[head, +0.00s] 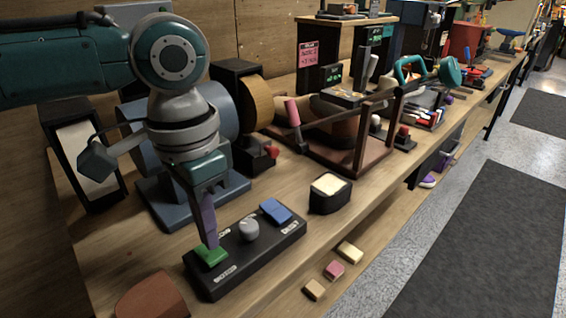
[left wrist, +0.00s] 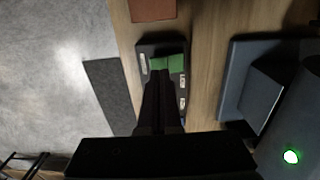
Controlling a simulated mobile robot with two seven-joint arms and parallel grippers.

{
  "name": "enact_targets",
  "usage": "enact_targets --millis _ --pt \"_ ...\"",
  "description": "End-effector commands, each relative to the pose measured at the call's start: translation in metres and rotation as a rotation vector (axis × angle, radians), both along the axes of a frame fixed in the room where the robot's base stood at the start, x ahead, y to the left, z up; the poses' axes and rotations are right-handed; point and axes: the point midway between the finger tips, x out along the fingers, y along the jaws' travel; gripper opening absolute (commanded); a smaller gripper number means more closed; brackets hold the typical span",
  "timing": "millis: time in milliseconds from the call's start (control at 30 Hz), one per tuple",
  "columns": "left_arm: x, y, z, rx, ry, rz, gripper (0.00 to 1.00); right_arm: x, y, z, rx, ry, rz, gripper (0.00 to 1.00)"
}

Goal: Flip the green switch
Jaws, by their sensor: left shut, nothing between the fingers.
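The green switch (head: 211,257) is at the near left end of a black control box (head: 262,257) on the workbench. The box also carries a grey knob (head: 249,229) and a blue switch (head: 275,210). My left gripper (head: 212,243) points down with its fingertips at the green switch; I cannot tell whether they press on it. Its fingers are shut and empty. In the left wrist view the green switch (left wrist: 170,64) shows just beyond the fingertips (left wrist: 162,80), and the fingers hide much of the box. My right gripper is not in view.
A blue-grey machine (head: 158,205) stands behind the box; a green light (left wrist: 291,157) glows in the left wrist view. A black holder with a cream block (head: 330,188) is right of the box. A brown piece (head: 152,296) lies at near left. Small blocks (head: 334,270) sit along the front.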

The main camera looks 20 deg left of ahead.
Motion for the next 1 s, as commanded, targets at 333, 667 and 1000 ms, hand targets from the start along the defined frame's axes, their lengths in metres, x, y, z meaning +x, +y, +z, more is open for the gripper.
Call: enact_targets --millis 333,667,1000 --pt "0.000 0.000 -0.005 -0.001 0.000 0.000 0.00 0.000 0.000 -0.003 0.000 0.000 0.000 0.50" --pt "0.000 0.000 -0.010 -0.001 0.001 0.000 0.00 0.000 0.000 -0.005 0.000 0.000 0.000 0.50" --pt "0.000 0.000 -0.015 -0.001 0.000 0.000 0.00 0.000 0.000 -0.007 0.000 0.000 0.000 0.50"
